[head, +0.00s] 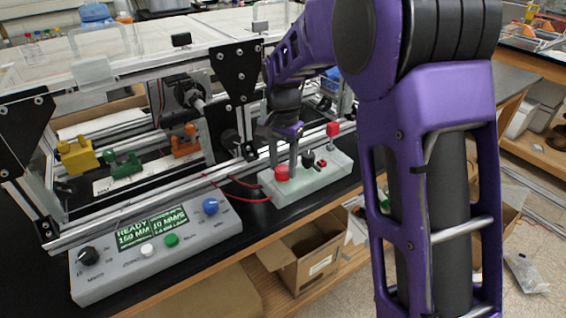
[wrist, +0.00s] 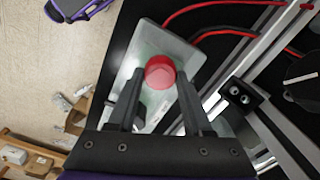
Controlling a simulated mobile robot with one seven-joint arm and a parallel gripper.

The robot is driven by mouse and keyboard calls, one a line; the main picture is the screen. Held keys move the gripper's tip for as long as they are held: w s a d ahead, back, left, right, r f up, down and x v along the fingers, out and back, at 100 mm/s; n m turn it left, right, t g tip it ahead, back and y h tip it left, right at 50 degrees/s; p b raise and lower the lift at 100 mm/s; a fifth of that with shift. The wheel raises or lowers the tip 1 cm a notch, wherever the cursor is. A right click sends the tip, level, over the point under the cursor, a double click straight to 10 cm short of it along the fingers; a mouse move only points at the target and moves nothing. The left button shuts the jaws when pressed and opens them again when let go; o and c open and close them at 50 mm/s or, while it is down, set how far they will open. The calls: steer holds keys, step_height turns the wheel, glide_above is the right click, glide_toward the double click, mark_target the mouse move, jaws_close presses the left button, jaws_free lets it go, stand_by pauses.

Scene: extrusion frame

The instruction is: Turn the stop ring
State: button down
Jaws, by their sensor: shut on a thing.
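The stop ring is the round red knob (head: 281,173) at the left end of a pale box (head: 330,178) on the bench. In the wrist view the red knob (wrist: 160,72) sits between my two fingertips, one finger on each side. My gripper (head: 285,150) points down at the box and is shut on the knob. The gripper in the wrist view (wrist: 158,88) hides part of the box. Any marking on the knob is too small to read.
The pale box also carries a black knob (head: 308,159). A control panel (head: 150,262) with a lit display stands at the left. Red cables (head: 235,182) run beside the box. The extrusion frame (head: 215,170) is close behind, with a red block (head: 333,129) on it.

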mark_target(283, 168)
steer(key=shift+c, duration=1.5)
jaws_free()
step_height(283, 168, up, 17)
steer(key=p, duration=0.2)
steer(key=shift+r, duration=0.15)
